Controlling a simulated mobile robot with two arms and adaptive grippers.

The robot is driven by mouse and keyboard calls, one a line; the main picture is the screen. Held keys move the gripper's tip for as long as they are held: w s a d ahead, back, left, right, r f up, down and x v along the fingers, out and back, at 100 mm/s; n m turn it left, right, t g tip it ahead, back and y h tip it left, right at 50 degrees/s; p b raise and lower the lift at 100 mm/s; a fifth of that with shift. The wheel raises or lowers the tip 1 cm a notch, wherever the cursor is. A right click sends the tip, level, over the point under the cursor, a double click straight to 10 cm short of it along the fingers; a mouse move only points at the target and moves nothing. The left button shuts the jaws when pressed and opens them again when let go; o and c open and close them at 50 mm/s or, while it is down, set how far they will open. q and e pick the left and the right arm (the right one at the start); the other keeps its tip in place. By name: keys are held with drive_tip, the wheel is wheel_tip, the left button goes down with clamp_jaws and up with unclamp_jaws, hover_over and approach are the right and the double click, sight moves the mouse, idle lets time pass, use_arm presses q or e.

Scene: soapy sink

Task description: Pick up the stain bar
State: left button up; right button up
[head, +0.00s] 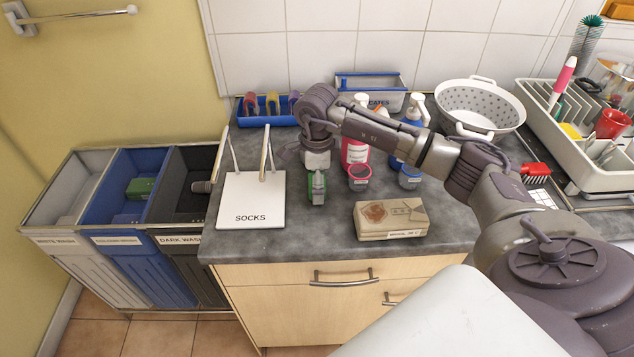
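My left gripper is not in view.
A blue tray (267,110), colander (480,103) and dish rack (588,170) are behind. Laundry bins (125,240) stand left.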

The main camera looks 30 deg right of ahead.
drive_tip(key=c, duration=1.3)
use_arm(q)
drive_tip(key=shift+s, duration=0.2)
use_arm(e)
drive_tip(key=shift+o, duration=0.2)
drive_tip(key=shift+r, duration=0.1)
